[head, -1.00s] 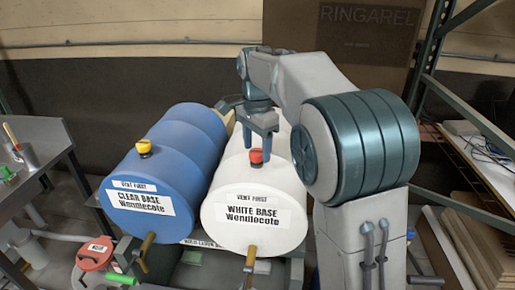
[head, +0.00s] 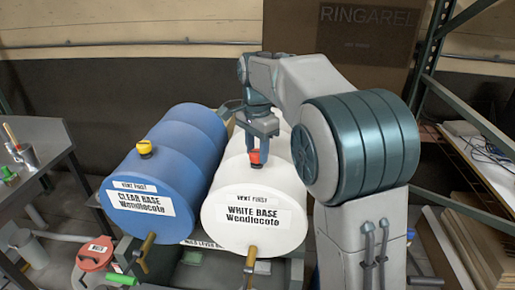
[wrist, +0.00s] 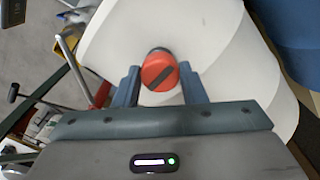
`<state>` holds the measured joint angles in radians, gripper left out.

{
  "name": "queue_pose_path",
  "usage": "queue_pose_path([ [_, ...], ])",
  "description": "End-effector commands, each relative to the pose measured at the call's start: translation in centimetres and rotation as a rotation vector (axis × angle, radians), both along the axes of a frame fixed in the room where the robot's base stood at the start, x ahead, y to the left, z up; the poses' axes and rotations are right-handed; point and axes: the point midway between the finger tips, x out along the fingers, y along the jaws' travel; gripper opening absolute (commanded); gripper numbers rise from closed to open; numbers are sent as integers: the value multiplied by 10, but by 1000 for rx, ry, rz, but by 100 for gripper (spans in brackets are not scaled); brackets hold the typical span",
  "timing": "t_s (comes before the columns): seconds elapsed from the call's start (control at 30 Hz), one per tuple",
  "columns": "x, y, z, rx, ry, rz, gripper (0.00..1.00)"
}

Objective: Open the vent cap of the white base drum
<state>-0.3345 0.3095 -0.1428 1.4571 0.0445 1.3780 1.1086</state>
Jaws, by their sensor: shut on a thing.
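The white base drum (head: 232,185) lies on its side in the middle of the head view, with its "WHITE BASE" label facing front. Its red vent cap (head: 264,156) is on top. My gripper (head: 258,154) reaches down from above and is shut on the cap. In the wrist view the round red cap (wrist: 160,71) shows a dark diagonal bar across its face and sits between the two blue fingers of my gripper (wrist: 163,84). A finger hides part of the cap in the head view.
A blue clear base drum (head: 165,165) with a yellow cap (head: 145,147) lies close on the left. A red-lidded can (head: 96,255) stands at the lower left. A grey bench (head: 40,150) is at far left, shelving (head: 470,140) at right.

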Motion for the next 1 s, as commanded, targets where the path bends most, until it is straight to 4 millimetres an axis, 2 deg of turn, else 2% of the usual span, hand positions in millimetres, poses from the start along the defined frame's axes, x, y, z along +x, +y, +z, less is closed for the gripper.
queue_pose_path([
  [0.27, 0, -1, 2, -2, 2, 192, 15],
  [1.0, 0, 0, 1, 0, 0, 895, 15],
])
